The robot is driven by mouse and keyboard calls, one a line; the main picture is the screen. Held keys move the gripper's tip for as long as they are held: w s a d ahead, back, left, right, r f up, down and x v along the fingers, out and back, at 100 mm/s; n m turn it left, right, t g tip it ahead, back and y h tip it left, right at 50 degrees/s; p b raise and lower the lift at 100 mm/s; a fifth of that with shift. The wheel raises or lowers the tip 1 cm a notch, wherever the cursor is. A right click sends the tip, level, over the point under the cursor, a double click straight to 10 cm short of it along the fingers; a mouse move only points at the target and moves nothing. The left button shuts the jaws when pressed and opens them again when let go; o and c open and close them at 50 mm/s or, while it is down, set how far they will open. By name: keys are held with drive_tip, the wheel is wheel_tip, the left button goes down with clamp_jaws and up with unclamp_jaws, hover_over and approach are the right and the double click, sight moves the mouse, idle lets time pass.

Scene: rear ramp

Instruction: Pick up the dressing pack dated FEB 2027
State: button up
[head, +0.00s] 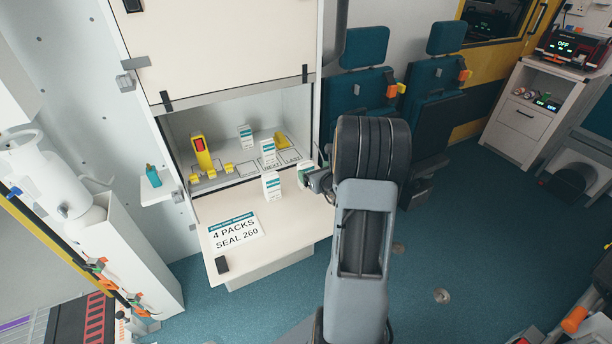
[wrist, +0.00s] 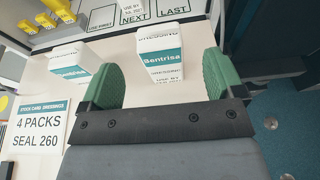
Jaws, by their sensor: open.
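Several white dressing packs with teal bands stand in and before the open cabinet. In the wrist view, one pack (wrist: 163,52) stands between the green fingers of my open gripper (wrist: 160,76), with gaps at both sides. Its use-by line is cut off by the gripper, so its date cannot be read. A second pack (wrist: 72,62) stands to the left; it also shows in the head view (head: 271,186). Another pack (wrist: 133,12) at the top edge seems to read JUL 2027. In the head view, two packs (head: 246,137) (head: 269,153) stand inside the cabinet. My gripper (head: 308,176) is over the shelf's right end.
A card (head: 236,230) reading "4 PACKS SEAL 260" lies on the fold-down shelf (head: 280,233). A black item (head: 222,265) is at the shelf's front corner. Yellow items (head: 203,153) stand inside the cabinet. Seats (head: 358,90) are behind my arm.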

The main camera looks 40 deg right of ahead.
sight(309, 168)
drive_tip(key=shift+f+p+x, duration=0.2)
drive_tip(key=shift+p+x, duration=0.15)
drive_tip(key=shift+x, duration=3)
drive_tip(key=shift+c, duration=0.3)
drive_tip(key=shift+s, duration=0.1)
drive_tip(key=c, duration=1)
drive_tip(key=shift+r, duration=0.1)
